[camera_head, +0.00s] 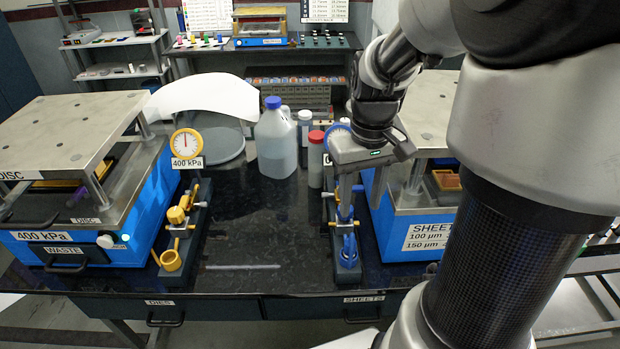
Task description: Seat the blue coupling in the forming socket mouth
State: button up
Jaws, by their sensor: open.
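My gripper (361,204) points down over the rail on the right of the bench. Its two fingers are apart. The left finger crosses in front of the upper rail and its fittings. Blue parts show around the fingers, and the blue coupling (346,224) seems to be the blue piece just below the left finger. Its outline is partly hidden, and I cannot tell whether the fingers touch it. A blue cup-like ring (348,258) at the front end of this rail looks like the socket mouth. The join between coupling and ring is too small to judge.
A similar rail with yellow fittings (176,215) stands left, beside a gauge (186,143). A blue-capped jug (276,140) and a red-capped bottle (315,160) stand behind. Blue presses (75,240) flank the bench. The bench middle (255,235) is mostly clear.

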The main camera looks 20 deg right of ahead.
aim_at(352, 238)
notch_tip(352, 238, down, 9)
jog(key=shift+b, duration=0.35)
jog(key=shift+w+a+f+b, duration=0.1)
jog(key=shift+a+f+b, duration=0.1)
jog(key=shift+f, duration=1.15)
jog(key=shift+w+a+f+b, duration=0.1)
jog(key=shift+f+b, duration=0.1)
jog(key=shift+f, duration=1.15)
jog(key=shift+c, duration=0.4)
grip_shut()
